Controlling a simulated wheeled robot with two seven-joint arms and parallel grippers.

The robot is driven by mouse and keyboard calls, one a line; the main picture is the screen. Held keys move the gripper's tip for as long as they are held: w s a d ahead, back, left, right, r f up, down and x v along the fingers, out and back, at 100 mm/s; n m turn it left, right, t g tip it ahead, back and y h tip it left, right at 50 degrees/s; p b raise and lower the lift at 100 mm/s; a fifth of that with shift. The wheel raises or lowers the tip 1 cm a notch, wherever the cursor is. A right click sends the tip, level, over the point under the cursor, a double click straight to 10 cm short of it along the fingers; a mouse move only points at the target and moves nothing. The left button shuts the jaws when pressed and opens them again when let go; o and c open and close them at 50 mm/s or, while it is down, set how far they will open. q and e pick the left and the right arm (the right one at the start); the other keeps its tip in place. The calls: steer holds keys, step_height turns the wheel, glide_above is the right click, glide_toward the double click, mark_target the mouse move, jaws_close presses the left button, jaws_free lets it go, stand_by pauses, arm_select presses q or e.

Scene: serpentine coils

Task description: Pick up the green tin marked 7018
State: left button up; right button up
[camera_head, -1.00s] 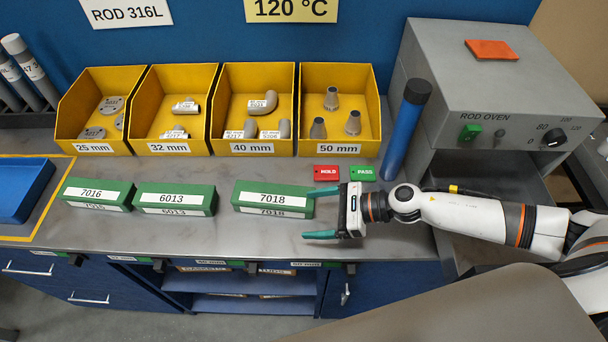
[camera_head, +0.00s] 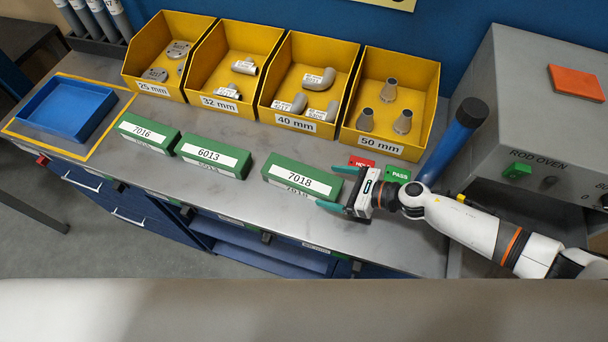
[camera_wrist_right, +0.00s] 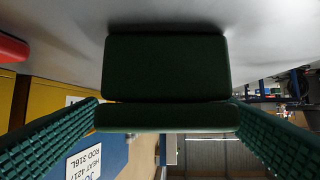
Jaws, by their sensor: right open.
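The green tin marked 7018 (camera_head: 270,174) lies on the grey bench in the head view, its white label facing me. My right gripper (camera_head: 330,187) is open at the tin's right end, one finger towards the back and one towards the front. In the right wrist view the dark green tin (camera_wrist_right: 165,65) sits ahead, between the lines of the two ribbed fingers of the right gripper (camera_wrist_right: 166,103). I cannot tell whether either finger touches it. My left gripper is not in view.
Green tins 6013 (camera_head: 212,157) and 7016 (camera_head: 147,133) lie to the left. Yellow bins (camera_head: 385,148) stand behind. Red (camera_head: 361,162) and green (camera_head: 398,174) tags lie near the gripper. A blue cylinder (camera_head: 440,143) leans beside the rod oven (camera_head: 550,140). A blue tray (camera_head: 68,128) is far left.

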mark_target(327, 184)
steer(key=p+x, duration=0.1)
steer(key=x, duration=0.3)
steer(key=shift+s+a+r, duration=0.15)
steer(key=shift+r, duration=0.05)
steer(key=shift+c, duration=1.2)
jaws_close()
steer(key=shift+r, duration=0.2)
